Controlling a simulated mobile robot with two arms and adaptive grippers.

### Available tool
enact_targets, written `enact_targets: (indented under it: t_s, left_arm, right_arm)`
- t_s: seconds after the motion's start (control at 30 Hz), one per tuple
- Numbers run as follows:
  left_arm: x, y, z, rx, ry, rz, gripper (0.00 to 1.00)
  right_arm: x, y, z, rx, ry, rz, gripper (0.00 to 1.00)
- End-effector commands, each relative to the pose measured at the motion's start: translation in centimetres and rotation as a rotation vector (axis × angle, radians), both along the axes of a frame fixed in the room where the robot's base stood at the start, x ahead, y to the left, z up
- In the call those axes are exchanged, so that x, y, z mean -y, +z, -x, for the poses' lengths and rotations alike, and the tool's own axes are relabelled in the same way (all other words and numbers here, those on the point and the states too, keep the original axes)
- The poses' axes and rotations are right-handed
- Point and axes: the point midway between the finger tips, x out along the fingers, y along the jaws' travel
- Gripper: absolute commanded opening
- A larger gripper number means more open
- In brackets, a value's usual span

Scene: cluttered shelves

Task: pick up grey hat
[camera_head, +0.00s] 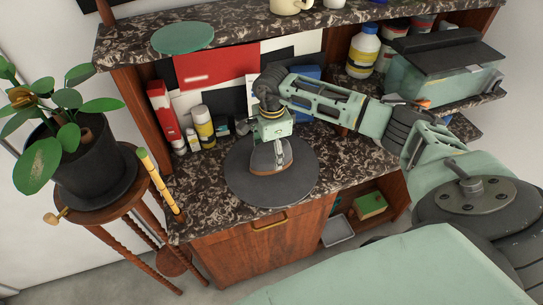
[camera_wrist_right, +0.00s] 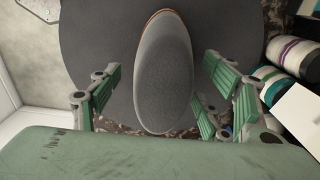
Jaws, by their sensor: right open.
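The grey hat (camera_head: 243,183) lies on the speckled dark counter, its wide round brim flat and its crown up, with a brown band around the crown. My right gripper (camera_head: 271,141) is directly above the crown, pointing down. In the right wrist view the crown (camera_wrist_right: 163,75) sits between the open green-padded fingers of the gripper (camera_wrist_right: 160,92), with a gap visible on both sides. The gripper hides part of the crown in the head view. My left gripper is not in view.
A red panel (camera_head: 215,68) is behind, under the upper shelf (camera_head: 240,32). A potted plant (camera_head: 80,150) stands on a stool at left. A glass tank (camera_head: 440,75) is at right.

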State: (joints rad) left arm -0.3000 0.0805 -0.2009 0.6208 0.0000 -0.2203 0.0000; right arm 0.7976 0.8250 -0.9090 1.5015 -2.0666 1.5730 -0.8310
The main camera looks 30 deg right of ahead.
Motion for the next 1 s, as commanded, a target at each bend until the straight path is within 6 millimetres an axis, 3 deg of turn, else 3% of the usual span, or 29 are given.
enact_targets:
  t_s: [0.17,0.67,1.0]
  left_arm:
    - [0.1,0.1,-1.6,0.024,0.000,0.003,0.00]
    - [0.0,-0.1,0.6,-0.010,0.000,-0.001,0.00]
    - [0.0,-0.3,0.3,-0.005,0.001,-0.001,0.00]
  right_arm:
    - [0.0,0.0,0.0,0.000,0.000,0.000,0.64]
    - [0.0,0.0,0.0,0.000,-0.001,0.000,0.20]
    - [0.0,0.4,-0.1,0.001,-0.001,-0.001,0.19]
